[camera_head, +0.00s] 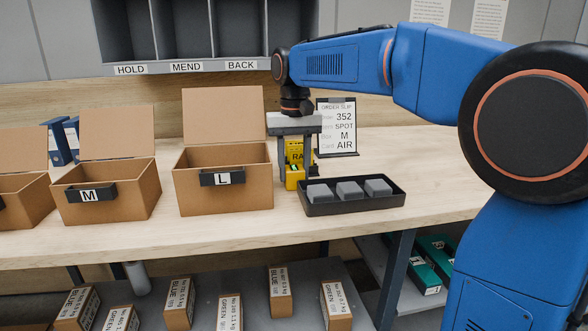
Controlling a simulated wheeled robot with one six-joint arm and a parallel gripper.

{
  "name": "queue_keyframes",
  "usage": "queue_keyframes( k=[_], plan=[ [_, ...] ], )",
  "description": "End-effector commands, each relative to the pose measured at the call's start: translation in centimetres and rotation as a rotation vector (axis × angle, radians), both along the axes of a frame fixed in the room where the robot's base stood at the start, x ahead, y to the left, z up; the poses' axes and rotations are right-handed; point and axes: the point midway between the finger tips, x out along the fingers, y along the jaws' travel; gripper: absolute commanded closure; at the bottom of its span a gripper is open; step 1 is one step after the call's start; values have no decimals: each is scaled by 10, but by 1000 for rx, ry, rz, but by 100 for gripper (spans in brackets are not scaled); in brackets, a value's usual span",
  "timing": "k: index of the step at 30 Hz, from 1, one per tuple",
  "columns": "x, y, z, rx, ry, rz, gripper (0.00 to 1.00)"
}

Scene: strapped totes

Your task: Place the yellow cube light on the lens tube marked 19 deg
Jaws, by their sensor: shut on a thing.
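My gripper (295,176) points down over the table and is shut on a yellow block-like thing (294,182) with dark lettering, of which "RA" can be read. The fingers hide part of it. It is at the left end of a dark tray, behind its near left corner. I cannot tell whether it touches the table. No lens tube and no "19 deg" mark can be made out in this view.
The black tray (354,205) holds several grey blocks. Open cardboard boxes marked L (222,195) and M (105,205) stand left. An order slip (337,127) stands behind the gripper. Cubbies marked HOLD, MEND, BACK are above. Labelled cartons lie on a shelf below.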

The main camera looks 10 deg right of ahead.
Motion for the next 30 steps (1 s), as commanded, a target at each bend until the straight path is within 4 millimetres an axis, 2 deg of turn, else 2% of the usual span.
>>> queue_keyframes(
  k=[9,10,12,23,26,30],
  plan=[
    [0,0,-2,0,-1,0,90],
    [0,0,-2,0,-1,0,59],
    [0,0,-2,0,-1,0,43],
    [0,0,1,0,-1,0,43],
    [1,0,9,1,-2,0,43],
    [1,0,31,1,-4,0,43]
  ],
)
